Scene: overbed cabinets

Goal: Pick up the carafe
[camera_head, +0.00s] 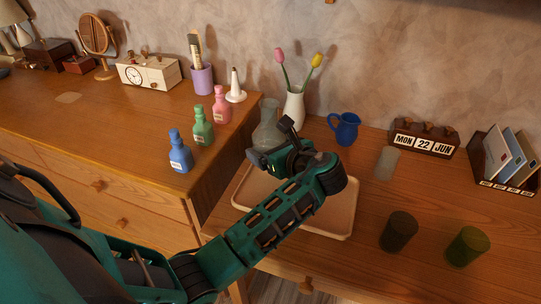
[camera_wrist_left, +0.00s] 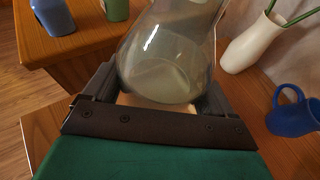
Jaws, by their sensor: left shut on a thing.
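The carafe (camera_head: 267,129) is a grey, see-through glass vessel with a rounded body, at the back left of the lower table. My left gripper (camera_head: 280,146) reaches it from the front, and the arm hides its lower part. In the left wrist view the carafe (camera_wrist_left: 172,55) fills the space between the two fingers of my left gripper (camera_wrist_left: 150,98), which is shut on its body. The carafe looks slightly tilted in that view. I cannot tell whether its base touches the tray below. My right gripper is not in view.
A pale tray (camera_head: 335,232) lies under my left arm. A white vase (camera_head: 293,108) with two tulips and a blue jug (camera_head: 345,128) stand right of the carafe. Blue, green and pink bottles (camera_head: 203,128) stand on the higher cabinet at left. Two dark cups (camera_head: 398,231) stand at front right.

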